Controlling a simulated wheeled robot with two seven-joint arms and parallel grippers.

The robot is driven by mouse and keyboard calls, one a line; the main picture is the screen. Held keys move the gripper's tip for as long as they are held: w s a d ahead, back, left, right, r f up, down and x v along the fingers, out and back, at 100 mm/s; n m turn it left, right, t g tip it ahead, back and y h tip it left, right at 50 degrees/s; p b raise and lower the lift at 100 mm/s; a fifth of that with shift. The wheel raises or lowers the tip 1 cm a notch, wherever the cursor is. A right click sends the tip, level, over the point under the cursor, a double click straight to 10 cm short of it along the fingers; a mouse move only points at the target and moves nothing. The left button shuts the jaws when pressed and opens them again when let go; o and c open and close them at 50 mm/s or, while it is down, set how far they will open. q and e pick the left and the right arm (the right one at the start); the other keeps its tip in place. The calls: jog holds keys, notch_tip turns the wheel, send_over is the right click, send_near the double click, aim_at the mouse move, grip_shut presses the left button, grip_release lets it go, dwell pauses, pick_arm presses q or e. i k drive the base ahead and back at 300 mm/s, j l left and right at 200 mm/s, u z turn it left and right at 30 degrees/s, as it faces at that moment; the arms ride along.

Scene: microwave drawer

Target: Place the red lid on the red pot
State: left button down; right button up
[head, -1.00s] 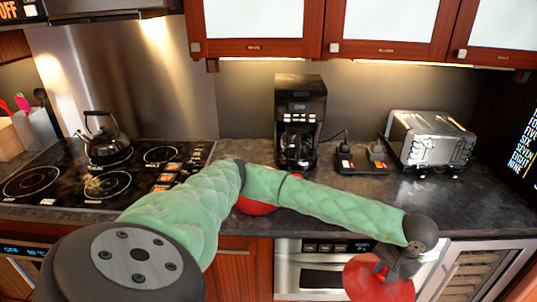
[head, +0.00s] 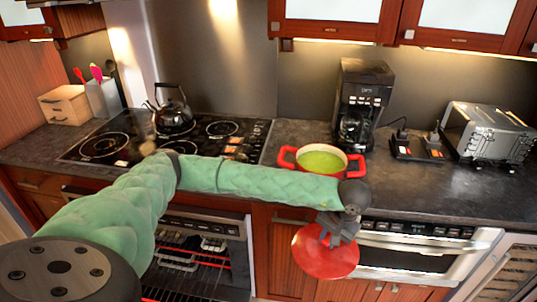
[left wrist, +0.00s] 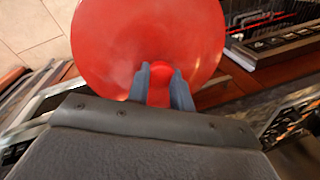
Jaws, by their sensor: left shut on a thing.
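The red pot (head: 289,160) stands on the dark counter, with red side handles and something green inside. It is open at the top. My left gripper (head: 334,237) is shut on the red lid (head: 321,259). The lid hangs in front of the counter, below and in front of the pot, and is tilted with its round face showing. In the left wrist view the two fingers (left wrist: 160,82) close on the lid's knob, and the lid (left wrist: 120,45) fills the top of the picture. My right gripper is not in view.
A coffee maker (head: 360,105) stands behind and right of the pot, with a toaster (head: 490,133) farther right. A stove (head: 215,135) with a black kettle (head: 172,112) lies to the left. The lower oven (head: 200,240) is open below the stove. The microwave drawer (head: 415,255) is below the counter.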

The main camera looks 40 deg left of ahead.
aim_at(321, 159)
jog(key=i+l+u, duration=0.1)
jog(key=l+u, duration=0.25)
jog(key=i+l+u, duration=0.1)
jog(key=u, duration=0.25)
jog(key=l+u, duration=0.35)
jog(key=l, duration=0.85)
jog(key=i+l, duration=0.15)
jog(key=l, duration=0.7)
